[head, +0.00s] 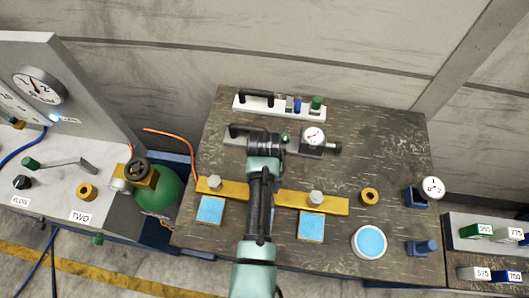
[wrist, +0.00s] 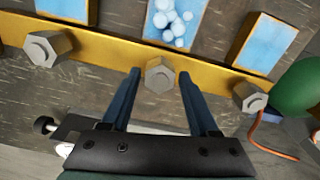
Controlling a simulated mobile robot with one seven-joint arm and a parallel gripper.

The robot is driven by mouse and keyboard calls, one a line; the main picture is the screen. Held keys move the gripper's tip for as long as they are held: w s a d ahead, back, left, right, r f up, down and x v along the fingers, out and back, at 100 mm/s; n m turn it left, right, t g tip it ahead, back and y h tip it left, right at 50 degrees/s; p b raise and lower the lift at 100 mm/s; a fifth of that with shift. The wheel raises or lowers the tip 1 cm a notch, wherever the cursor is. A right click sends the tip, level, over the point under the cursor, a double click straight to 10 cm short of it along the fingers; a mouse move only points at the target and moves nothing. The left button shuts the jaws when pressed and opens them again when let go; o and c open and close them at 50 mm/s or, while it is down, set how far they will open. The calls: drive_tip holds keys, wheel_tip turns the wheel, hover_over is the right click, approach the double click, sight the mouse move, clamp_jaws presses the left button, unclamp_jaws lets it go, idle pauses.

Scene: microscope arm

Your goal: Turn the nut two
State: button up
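A yellow bar (head: 335,205) on the dark workbench carries hex nuts. The head view shows a left nut (head: 214,184) and a right nut (head: 316,197); my arm hides the middle of the bar. In the wrist view, three grey nuts sit along the bar (wrist: 108,48): one at the left (wrist: 46,48), a middle nut (wrist: 160,76) and one at the right (wrist: 250,97). My gripper (wrist: 159,74) is open, its dark blue fingers on either side of the middle nut, with gaps visible. Contact is not seen.
Blue pads lie along the bar, at left (head: 210,209) and right (head: 311,225). A round blue dish (head: 369,242), a brass ring (head: 369,196) and gauges stand on the bench (head: 390,140). A green sphere (head: 157,192) and orange hose (head: 170,132) are left of the bench.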

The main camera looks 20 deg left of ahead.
clamp_jaws()
drive_tip(key=m+p, duration=0.1)
drive_tip(key=m, duration=0.3)
drive_tip(key=shift+r+m+p, duration=0.1)
drive_tip(key=shift+m+p, duration=0.2)
drive_tip(key=m+p, duration=0.1)
drive_tip(key=m, duration=0.4)
drive_tip(key=shift+w, duration=0.1)
drive_tip(key=m+p, duration=0.1)
drive_tip(key=m, duration=0.4)
drive_tip(key=shift+m, duration=0.4)
drive_tip(key=m, duration=0.4)
drive_tip(key=shift+p, duration=0.3)
drive_tip(key=shift+m, duration=0.4)
drive_tip(key=shift+o, duration=1.6)
unclamp_jaws()
